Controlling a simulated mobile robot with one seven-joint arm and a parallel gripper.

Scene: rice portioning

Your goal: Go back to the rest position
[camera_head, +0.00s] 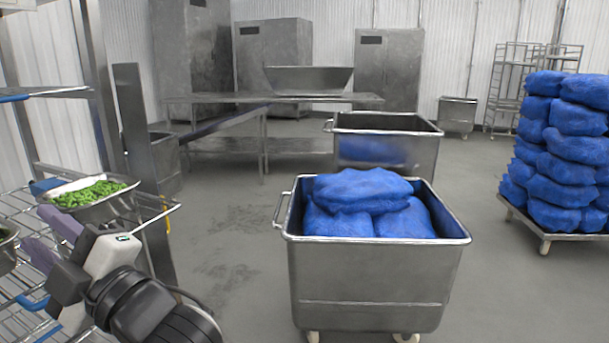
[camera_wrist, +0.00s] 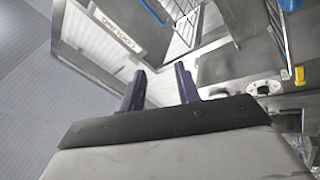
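My gripper (camera_head: 38,226) is at the lower left of the head view, beside the wire rack and just below a metal pan of green vegetables (camera_head: 90,194). In the wrist view, my gripper (camera_wrist: 160,70) has its two purple fingers apart with nothing between them. I cannot tell from the head view whether the fingers touch the pan or rack.
A wire rack (camera_head: 22,290) stands close at left, with a dark upright post (camera_head: 140,150) beside it. A steel cart (camera_head: 375,285) of blue sacks stands ahead, another cart (camera_head: 425,150) behind it. Stacked blue sacks (camera_head: 560,165) stand at right. The floor between rack and cart is clear.

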